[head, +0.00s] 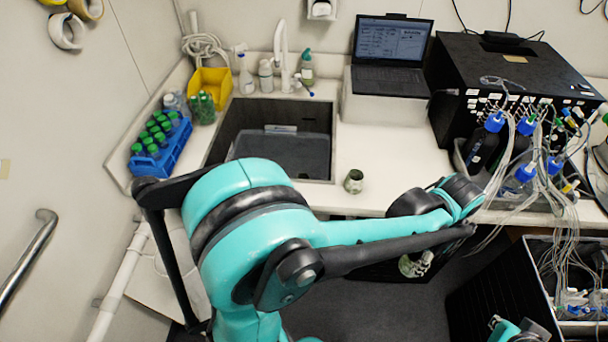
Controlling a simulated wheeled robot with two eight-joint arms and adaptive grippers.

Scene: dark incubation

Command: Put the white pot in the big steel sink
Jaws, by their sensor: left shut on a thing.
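The big steel sink (221,135) is set into the white counter at the back, and my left arm hides its front edge. My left arm reaches across the middle to the right. My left gripper (416,250) is below its forearm, mostly hidden, and shut on a pale, greenish item that looks to be the white pot (413,267). This item is in front of the counter, right of the sink and apart from it. Part of my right gripper (512,329) shows at the bottom edge; its jaws cannot be made out.
A small patterned cup (353,181) stands right of the sink. A faucet (281,58) and bottles line its back. A blue rack (160,152) and yellow bin (210,82) are left. A laptop (388,45) and tubed bottles (487,140) are right.

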